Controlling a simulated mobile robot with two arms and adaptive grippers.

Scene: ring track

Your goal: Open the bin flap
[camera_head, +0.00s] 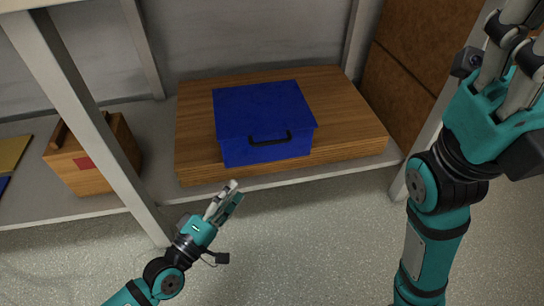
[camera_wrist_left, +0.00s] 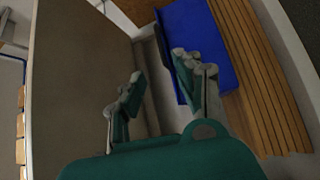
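The bin is a blue box (camera_head: 262,112) with a flat top and a dark handle (camera_head: 270,138) on its front. It looks closed, with no gap visible. My left gripper (camera_head: 230,196) is in front of and below the bin, left of the handle and apart from it. In the left wrist view its two fingers (camera_wrist_left: 157,82) are spread with nothing between them, and the blue bin (camera_wrist_left: 200,42) shows behind the right finger. My right gripper (camera_head: 520,45) is raised at the upper right, far from the bin; its fingers look apart and empty, with the tips partly cut off.
The bin stands on a wooden slab (camera_head: 350,130) on a grey shelf (camera_head: 160,165). A shelf post (camera_head: 85,110) rises left of the bin. A wooden box with a red mark (camera_head: 75,170) sits behind that post. The speckled floor (camera_head: 310,240) in front is clear.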

